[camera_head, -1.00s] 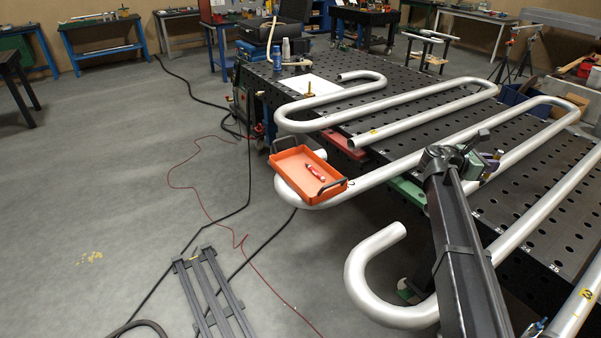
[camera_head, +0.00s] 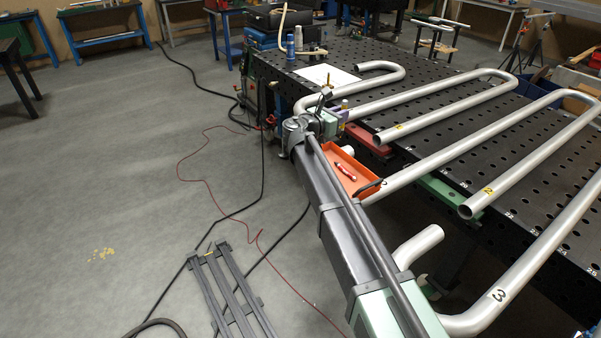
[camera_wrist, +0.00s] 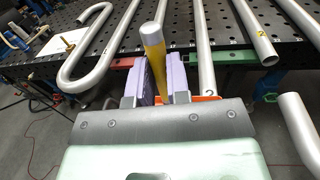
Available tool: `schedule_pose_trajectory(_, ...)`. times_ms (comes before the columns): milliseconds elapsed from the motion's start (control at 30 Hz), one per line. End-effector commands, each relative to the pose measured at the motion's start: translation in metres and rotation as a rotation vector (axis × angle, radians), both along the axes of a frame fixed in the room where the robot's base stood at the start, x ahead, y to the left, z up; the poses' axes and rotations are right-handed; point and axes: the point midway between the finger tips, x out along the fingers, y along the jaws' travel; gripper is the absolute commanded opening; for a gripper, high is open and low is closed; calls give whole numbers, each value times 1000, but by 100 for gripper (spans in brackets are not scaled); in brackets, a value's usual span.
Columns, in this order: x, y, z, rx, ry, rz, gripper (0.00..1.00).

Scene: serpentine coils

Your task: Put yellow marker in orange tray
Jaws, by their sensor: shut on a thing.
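The yellow marker (camera_wrist: 156,68), with a pale grey top end, stands roughly upright between the purple finger pads of my gripper (camera_wrist: 160,85) in the wrist view. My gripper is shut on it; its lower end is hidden. In the head view my gripper (camera_head: 338,112) is beyond the orange tray (camera_head: 372,194), by the silver tubes. My arm hides the tray's left part. A red and white marker (camera_head: 346,172) lies in the tray. A sliver of orange (camera_wrist: 204,99) shows just behind my gripper in the wrist view.
Bent silver tubes (camera_head: 440,106) lie across the black perforated table (camera_head: 400,65) and overhang its near edge. A white sheet (camera_head: 327,75) and bottles (camera_head: 298,38) stand at the far left end. Cables and a dark frame (camera_head: 232,290) lie on the floor.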

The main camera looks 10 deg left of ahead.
Motion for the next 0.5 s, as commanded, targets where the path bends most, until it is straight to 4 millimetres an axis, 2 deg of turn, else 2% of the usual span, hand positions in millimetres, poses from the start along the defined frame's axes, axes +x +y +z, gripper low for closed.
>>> schedule_pose_trajectory(167, 2, 2, 6, -33, -20, 19, 0)
schedule_pose_trajectory(267, 2, 2, -2, -35, -20, 18, 0)
schedule_pose_trajectory(367, 2, 2, -25, -34, -20, 18, 0)
schedule_pose_trajectory(500, 2, 2, -74, -34, -20, 18, 0)
